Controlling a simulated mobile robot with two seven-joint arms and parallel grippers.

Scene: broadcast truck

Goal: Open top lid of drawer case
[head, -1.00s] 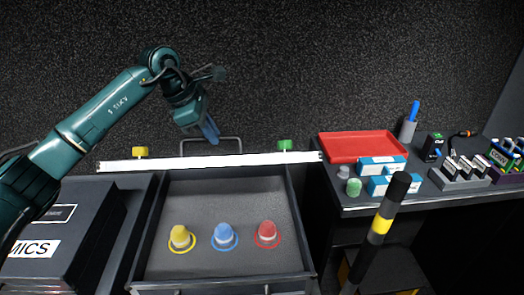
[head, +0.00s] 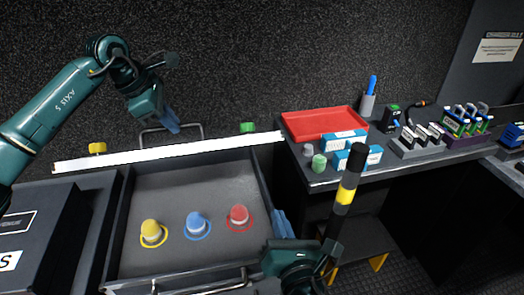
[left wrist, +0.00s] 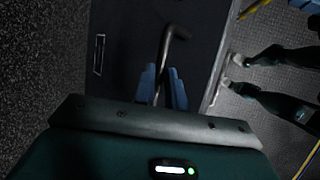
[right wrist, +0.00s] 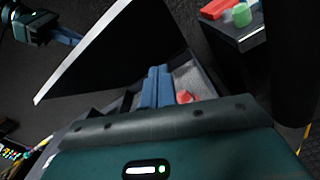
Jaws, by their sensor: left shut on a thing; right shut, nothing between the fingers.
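The drawer case (head: 133,215) has its top lid (head: 190,150) raised; I see the lid as a long pale edge at the back of the case. A bent metal handle (head: 158,131) stands behind that edge. My right gripper (head: 280,222) is shut and empty beside the case's right wall.
Yellow (head: 151,232), blue (head: 196,224) and red (head: 239,216) knobs sit inside the case. A striped post (head: 345,190) stands to the right, before a desk with a red tray (head: 318,122). A dark case (head: 30,225) lies at the left.

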